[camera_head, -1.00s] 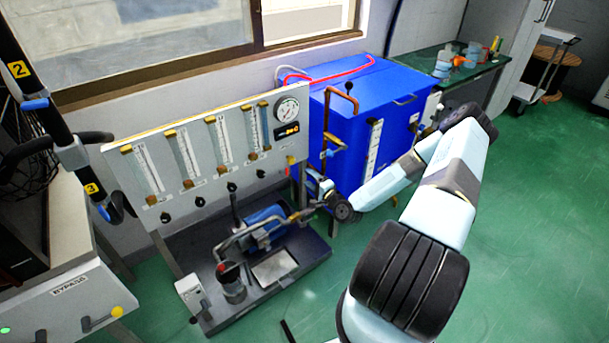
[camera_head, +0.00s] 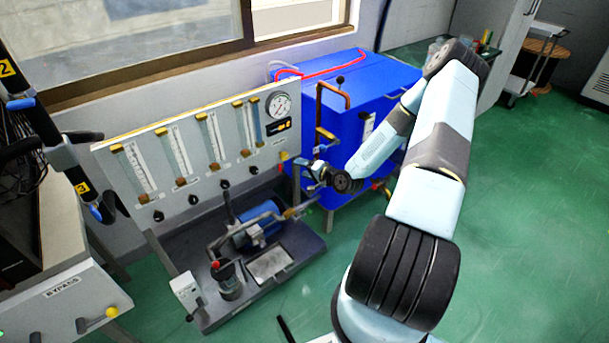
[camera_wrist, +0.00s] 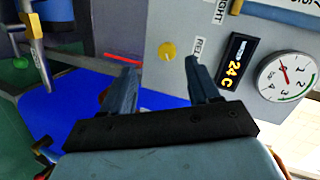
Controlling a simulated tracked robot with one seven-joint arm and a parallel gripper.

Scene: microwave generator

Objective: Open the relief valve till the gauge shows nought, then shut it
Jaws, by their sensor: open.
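A round yellow knob (camera_wrist: 168,50) sits on the pale panel (camera_wrist: 195,22) in the wrist view, beside a partly hidden label that seems to start "REL". It appears small at the panel's lower right edge in the head view (camera_head: 284,156). My gripper (camera_wrist: 162,72) is open and empty, with the knob showing between and beyond its two fingers, apart from them. In the head view my gripper (camera_head: 304,166) is just below and right of the knob. The round gauge (camera_wrist: 287,76) has a red needle; its exact reading is unclear. The gauge also shows in the head view (camera_head: 279,105).
A blue cabinet (camera_head: 365,90) with copper pipes (camera_head: 333,95) stands right of the panel, close to my gripper. A tray (camera_head: 205,320) with a pump (camera_head: 258,225) lies below the panel. A "24 C" display (camera_wrist: 236,65) is beside the gauge. Green floor is open at right.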

